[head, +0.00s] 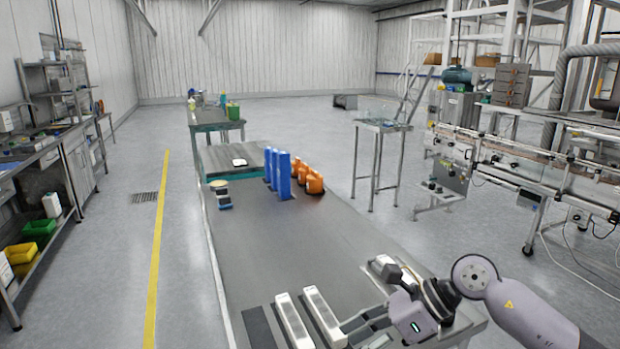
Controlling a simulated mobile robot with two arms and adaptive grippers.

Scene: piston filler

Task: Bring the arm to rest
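My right gripper (350,334) is low over the near end of the long grey table (275,245), its arm coming in from the lower right. Its two dark fingers point left and look apart, with nothing seen between them. The fingertips are close to the right one of two pale bars (324,315); I cannot tell whether they touch it. The other pale bar (293,322) lies to its left, beside a dark strip (258,328). My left gripper is not in view.
Blue upright containers (283,177) and several orange jugs (314,183) stand at the table's far end. A small yellow-topped item (219,184) is left of them. A filling machine (540,150) stands to the right. The table's middle is clear.

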